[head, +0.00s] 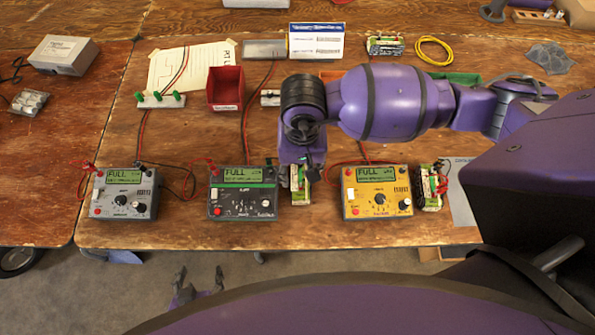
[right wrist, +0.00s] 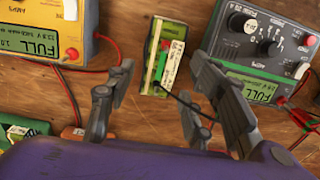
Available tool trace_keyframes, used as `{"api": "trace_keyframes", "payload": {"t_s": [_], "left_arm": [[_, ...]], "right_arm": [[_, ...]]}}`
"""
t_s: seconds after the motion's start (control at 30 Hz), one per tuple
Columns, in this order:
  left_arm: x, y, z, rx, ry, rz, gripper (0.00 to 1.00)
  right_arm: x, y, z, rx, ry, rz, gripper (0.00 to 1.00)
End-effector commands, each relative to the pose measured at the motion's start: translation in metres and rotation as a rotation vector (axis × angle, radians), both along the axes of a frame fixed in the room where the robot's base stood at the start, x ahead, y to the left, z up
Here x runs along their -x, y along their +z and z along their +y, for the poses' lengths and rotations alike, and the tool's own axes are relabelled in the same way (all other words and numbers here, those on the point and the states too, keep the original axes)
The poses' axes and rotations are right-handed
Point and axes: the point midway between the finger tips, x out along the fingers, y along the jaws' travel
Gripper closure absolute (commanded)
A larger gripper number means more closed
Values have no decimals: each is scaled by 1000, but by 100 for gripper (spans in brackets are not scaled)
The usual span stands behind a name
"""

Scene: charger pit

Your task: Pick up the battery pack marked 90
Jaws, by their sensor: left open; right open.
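A battery pack (head: 299,190) with green and white on it lies on the table between the black charger and the yellow charger. It also shows in the right wrist view (right wrist: 158,62), between and beyond the fingertips; its number is not readable. My right gripper (right wrist: 163,75) is open above this pack and partly hides it in the head view. A second pack (head: 430,190) sits right of the yellow charger, and a third (head: 385,45) lies at the back; no number is readable on either. My left gripper (head: 199,274) is open and empty, in front of the table.
The grey charger (head: 125,193), black charger (head: 243,192) and yellow charger (head: 377,191) stand along the front, each display reading FULL. Wires cross the table behind them. A red bin (head: 225,90) and a yellow cable coil (head: 433,51) lie further back.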

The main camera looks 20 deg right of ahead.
Motion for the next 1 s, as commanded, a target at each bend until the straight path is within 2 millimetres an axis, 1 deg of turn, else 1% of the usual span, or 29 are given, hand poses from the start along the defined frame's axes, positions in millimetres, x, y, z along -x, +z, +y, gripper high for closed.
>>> {"api": "trace_keyframes", "payload": {"t_s": [0.03, 0.27, 0.4, 0.5, 0.6, 0.8, 1.0], "left_arm": [[1, 0, 1, -1, -1, 2, 43], [-6, 7, 1, -2, -5, -15, 43], [-9, 11, -1, 1, -4, -21, 43], [-10, 11, -1, 2, -5, -21, 43], [-10, 11, -2, 2, -6, -22, 43], [-11, 10, -3, 4, -5, -21, 43], [-11, 10, -4, 8, -1, -21, 43]], "right_arm": [[1, -7, 0, 0, -2, 4, 52], [-1, -32, 1, -2, -5, 5, 52], [-4, -54, 0, -2, -5, 4, 52], [-3, -66, 1, -4, -4, 3, 52], [-3, -71, 0, -4, -2, 2, 52], [-3, -72, 0, -4, -2, 2, 52], [-3, -72, 0, -4, -2, 2, 78]]}}
